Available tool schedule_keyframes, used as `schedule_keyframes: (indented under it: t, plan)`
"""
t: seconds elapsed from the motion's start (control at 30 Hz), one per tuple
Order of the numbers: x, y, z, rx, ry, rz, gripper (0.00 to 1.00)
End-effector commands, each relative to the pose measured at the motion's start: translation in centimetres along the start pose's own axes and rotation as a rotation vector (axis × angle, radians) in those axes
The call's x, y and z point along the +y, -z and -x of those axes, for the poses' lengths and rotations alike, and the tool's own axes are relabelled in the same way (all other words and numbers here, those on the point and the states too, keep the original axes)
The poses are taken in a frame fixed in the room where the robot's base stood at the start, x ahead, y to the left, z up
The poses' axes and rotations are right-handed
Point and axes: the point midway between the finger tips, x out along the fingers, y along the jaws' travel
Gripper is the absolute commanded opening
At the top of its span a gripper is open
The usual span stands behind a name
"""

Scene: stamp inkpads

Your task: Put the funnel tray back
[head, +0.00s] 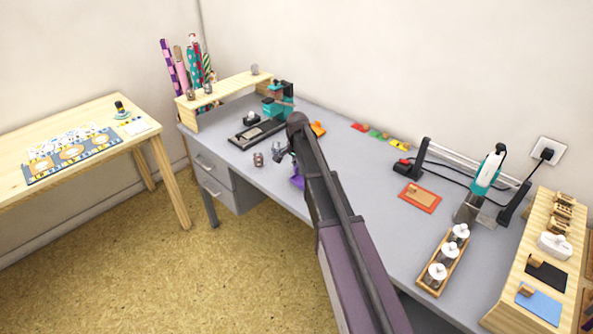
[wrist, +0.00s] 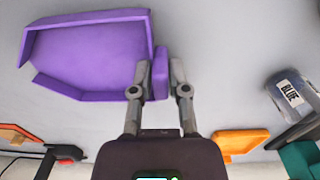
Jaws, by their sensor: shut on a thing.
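The purple funnel tray (wrist: 88,55) fills the upper left of the wrist view, with a flat floor and raised walls. My gripper (wrist: 160,72) is shut on the short purple tab at its right end, one finger on each side. In the head view only a small part of the purple tray (head: 297,182) shows beside my arm, near the desk's front edge. My arm hides much of it and of my gripper there. I cannot tell whether the tray touches the desk.
A jar labelled BLUE (wrist: 290,92) and an orange tray (wrist: 240,142) are to the right in the wrist view. A teal press (head: 278,103) stands farther back on the grey desk (head: 345,160). An orange-red pad (head: 420,197) and stamp rack (head: 445,262) lie right of my arm.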

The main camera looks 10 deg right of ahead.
Motion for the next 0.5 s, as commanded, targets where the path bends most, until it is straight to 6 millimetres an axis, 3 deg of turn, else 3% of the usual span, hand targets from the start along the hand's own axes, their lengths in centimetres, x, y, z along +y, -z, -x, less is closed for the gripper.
schedule_keyframes:
  t: [0.27,0.3,0.37,0.4,0.5]
  plan:
    - [0.01,0.02,-0.23,0.000,0.000,0.000,0.00]
    - [0.02,0.02,-0.14,0.000,0.000,0.000,0.30]
    - [0.02,0.03,-0.11,0.000,0.000,0.000,0.48]
    - [0.02,0.03,-0.11,0.000,0.000,0.000,0.56]
    - [0.02,0.03,-0.11,0.000,0.000,0.000,0.56]
